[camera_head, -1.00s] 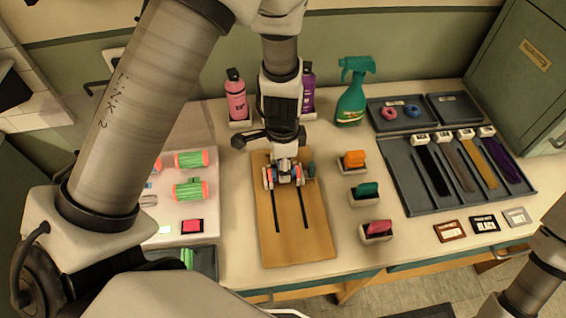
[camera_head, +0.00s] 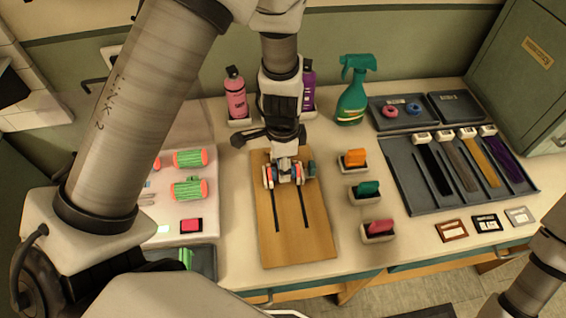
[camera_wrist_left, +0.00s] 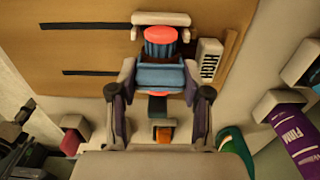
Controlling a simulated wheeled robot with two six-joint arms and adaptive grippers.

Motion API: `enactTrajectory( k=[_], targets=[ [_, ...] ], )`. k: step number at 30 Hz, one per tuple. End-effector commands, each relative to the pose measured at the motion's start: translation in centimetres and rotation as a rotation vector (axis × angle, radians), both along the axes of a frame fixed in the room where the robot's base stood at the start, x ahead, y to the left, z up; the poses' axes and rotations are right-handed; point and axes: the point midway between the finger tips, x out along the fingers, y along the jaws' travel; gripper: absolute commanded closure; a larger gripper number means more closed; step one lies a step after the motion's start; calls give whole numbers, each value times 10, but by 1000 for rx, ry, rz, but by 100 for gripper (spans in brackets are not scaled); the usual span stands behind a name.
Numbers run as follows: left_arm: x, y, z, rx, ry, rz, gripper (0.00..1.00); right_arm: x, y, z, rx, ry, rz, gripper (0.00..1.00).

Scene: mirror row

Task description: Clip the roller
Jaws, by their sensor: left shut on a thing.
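My left gripper (camera_head: 288,177) is over the back end of a wooden board (camera_head: 305,240) with two dark slots. In the left wrist view the left gripper (camera_wrist_left: 160,88) is shut on a light blue clip (camera_wrist_left: 160,76). The clip lies across a ribbed blue roller (camera_wrist_left: 160,48) with coral ends. A white block lettered HIGH (camera_wrist_left: 209,62) stands beside the roller. From the head the gripper hides most of the roller and clip. Whether the clip is fully seated cannot be told. My right gripper is out of view.
Green rollers with coral ends (camera_head: 190,158) lie on a pale mat at left. Pink (camera_head: 236,96) and purple bottles and a green spray bottle (camera_head: 352,100) stand behind. Small holders (camera_head: 366,192) line the board's right. A dark tray (camera_head: 408,190) lies farther right.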

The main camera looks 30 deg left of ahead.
Motion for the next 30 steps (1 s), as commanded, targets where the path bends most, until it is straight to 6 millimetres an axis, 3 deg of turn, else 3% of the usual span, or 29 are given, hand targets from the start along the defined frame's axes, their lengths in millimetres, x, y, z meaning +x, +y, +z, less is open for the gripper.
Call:
enactTrajectory(
  k=[9, 10, 12, 19, 21, 30],
  targets=[
    [0, 0, 0, 0, 0, 0, 73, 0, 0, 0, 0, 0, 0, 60],
    [0, 0, 0, 0, 0, 0, 41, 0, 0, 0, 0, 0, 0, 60],
    [0, 0, 0, 0, 0, 0, 23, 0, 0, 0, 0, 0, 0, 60],
    [0, 0, 0, 0, 0, 0, 23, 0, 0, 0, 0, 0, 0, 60],
    [0, 0, 0, 0, 0, 0, 6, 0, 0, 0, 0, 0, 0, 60],
    [0, 0, 0, 0, 0, 0, 6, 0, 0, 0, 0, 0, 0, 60]
  ],
)
